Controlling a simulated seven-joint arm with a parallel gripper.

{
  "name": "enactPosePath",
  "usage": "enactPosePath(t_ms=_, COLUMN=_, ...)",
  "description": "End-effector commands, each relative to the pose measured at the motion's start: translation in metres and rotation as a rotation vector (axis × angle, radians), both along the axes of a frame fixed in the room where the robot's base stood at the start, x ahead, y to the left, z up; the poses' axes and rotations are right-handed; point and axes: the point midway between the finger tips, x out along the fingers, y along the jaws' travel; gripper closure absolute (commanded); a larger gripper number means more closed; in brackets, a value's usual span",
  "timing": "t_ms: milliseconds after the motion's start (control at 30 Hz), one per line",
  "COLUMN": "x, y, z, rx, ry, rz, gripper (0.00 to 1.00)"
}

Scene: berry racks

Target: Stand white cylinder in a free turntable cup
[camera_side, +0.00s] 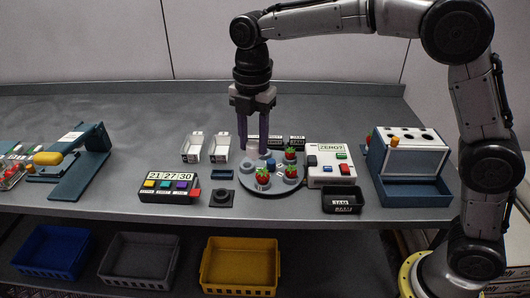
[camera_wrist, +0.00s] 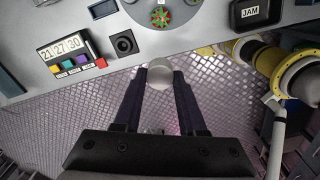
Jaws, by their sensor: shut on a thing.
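My gripper (camera_side: 253,153) points straight down over the back left of the turntable (camera_side: 277,190), its two purple fingers shut on the white cylinder (camera_wrist: 160,72). In the wrist view the cylinder shows as a pale round end between the fingertips (camera_wrist: 160,80). In the side view the fingers largely hide it, and I cannot tell whether it touches a cup. The turntable is a round grey disc with cups. Several strawberries (camera_side: 263,176) sit in cups, and a blue piece (camera_side: 270,163) stands near the middle. A pale cup (camera_side: 247,166) at the left looks empty.
A white control box (camera_side: 331,178) and a black JAM tray (camera_side: 344,202) stand right of the turntable. A counter with coloured buttons (camera_side: 169,188) and a small dark socket block (camera_side: 222,198) are left.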

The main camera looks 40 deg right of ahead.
Motion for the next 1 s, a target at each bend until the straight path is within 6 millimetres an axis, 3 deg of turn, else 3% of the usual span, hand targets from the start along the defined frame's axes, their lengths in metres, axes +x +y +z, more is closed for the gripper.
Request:
enactPosePath(t_ms=33, x=0.016, y=-0.004, z=-0.004, rx=-0.001, ry=0.002, rz=-0.003, gripper=1.0)
enactPosePath(t_ms=200, x=0.06, y=-0.021, z=-0.02, rx=-0.001, ry=0.003, rz=-0.014, gripper=1.0)
enactPosePath(t_ms=400, x=0.096, y=-0.045, z=-0.047, rx=-0.001, ry=0.004, rz=-0.056, gripper=1.0)
enactPosePath(t_ms=633, x=0.105, y=-0.061, z=-0.07, rx=-0.001, ry=0.003, rz=-0.089, gripper=1.0)
enactPosePath(t_ms=1000, x=0.104, y=-0.062, z=-0.09, rx=0.0, ry=0.003, rz=-0.091, gripper=1.0)
